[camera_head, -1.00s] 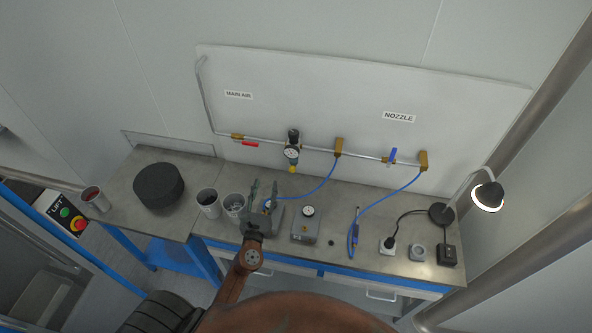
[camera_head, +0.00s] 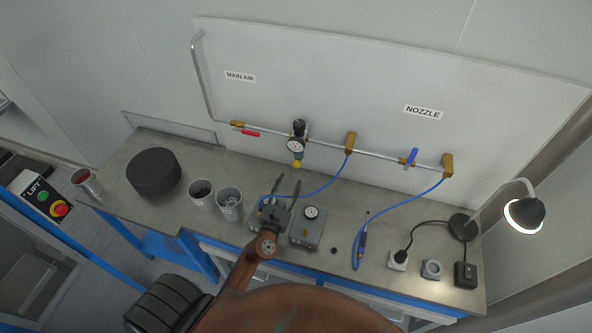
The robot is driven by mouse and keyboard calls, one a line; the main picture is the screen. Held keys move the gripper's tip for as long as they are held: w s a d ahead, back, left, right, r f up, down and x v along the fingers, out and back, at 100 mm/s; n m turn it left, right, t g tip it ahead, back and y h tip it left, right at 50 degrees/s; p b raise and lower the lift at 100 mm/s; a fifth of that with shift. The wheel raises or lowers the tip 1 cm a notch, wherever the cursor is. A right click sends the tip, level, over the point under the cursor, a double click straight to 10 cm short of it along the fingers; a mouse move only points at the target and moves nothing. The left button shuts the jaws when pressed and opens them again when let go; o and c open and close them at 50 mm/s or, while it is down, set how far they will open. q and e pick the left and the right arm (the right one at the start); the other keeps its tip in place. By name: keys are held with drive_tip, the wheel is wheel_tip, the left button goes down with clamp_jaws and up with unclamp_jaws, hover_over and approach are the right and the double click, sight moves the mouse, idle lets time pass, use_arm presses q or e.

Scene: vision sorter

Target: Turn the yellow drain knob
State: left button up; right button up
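The yellow drain knob (camera_head: 297,164) is at the bottom of the filter regulator with a round gauge (camera_head: 295,146), on the air pipe along the white wall panel. Nothing covers the knob. My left gripper (camera_head: 287,184) is open, its two dark fingers apart and pointing toward the panel. It is below and slightly left of the knob in the picture, apart from it, with a grey box (camera_head: 257,218) partly hidden behind it. Nothing shows between the fingers. My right gripper is not in view.
A red valve handle (camera_head: 250,133) and a blue valve handle (camera_head: 411,157) sit on the pipe. A blue hose (camera_head: 330,183) hangs close to the gripper. Two grey cups (camera_head: 229,203) stand left of it, a gauge box (camera_head: 308,229) right. A lamp (camera_head: 524,213) stands far right.

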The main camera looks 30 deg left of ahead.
sight(296, 167)
use_arm(q)
drive_tip(key=x, duration=0.7)
drive_tip(key=shift+w+r+p, duration=0.1)
drive_tip(key=shift+p, duration=0.3)
drive_tip(key=shift+c, duration=0.7)
clamp_jaws()
